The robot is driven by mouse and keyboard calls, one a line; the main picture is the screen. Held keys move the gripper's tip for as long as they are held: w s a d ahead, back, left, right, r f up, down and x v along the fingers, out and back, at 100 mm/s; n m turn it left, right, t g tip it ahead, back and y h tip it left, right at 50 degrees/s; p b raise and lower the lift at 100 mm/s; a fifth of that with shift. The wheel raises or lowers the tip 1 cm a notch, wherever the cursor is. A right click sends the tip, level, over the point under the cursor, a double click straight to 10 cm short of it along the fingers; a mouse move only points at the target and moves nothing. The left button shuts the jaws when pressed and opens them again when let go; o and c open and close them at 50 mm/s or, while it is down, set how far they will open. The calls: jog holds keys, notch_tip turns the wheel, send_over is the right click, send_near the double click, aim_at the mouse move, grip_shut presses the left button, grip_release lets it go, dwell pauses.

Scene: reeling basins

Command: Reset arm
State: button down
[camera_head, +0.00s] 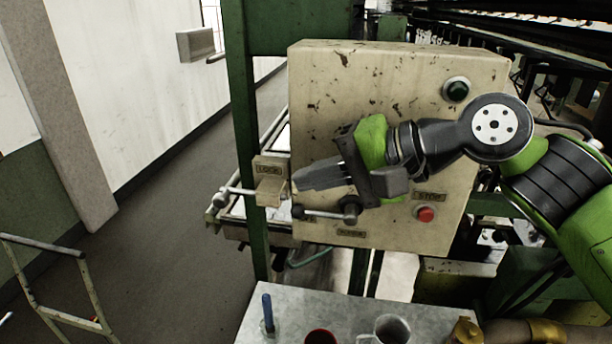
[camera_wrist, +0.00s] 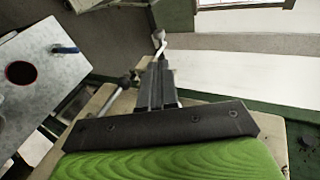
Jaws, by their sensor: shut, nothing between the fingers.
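My gripper (camera_head: 296,180) is in front of the left part of a worn beige control box (camera_head: 318,75) in the head view. Its dark fingers point left and are closed together with nothing between them. In the wrist view the shut fingers (camera_wrist: 158,75) point away from the camera, towards a metal lever with a knob (camera_wrist: 158,36). In the head view this lever (camera_head: 238,191) sticks out left by a small labelled block. My fingertips look close to the block; I cannot tell whether they touch it. A second lever (camera_head: 325,214) shows just below my gripper.
A metal table (camera_head: 350,307) below holds a blue-handled tool (camera_head: 267,312), a red cup (camera_head: 321,336) and a grey mug (camera_head: 391,329). Floor at left is open, with a metal rail frame (camera_head: 60,285).

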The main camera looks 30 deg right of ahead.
jog(key=s+a+f+n+g+h, duration=0.1)
jog(key=s+f+n+h, duration=0.3)
jog(key=f, duration=0.6)
jog(key=s+a+f+n+g+h, duration=0.2)
jog(key=s+f+n+h, duration=0.3)
jog(key=s+f, duration=0.3)
notch_tip(320, 180, down, 3)
jog(key=shift+a+f, duration=0.1)
jog(key=shift+a, duration=0.15)
jog(key=shift+s, duration=0.1)
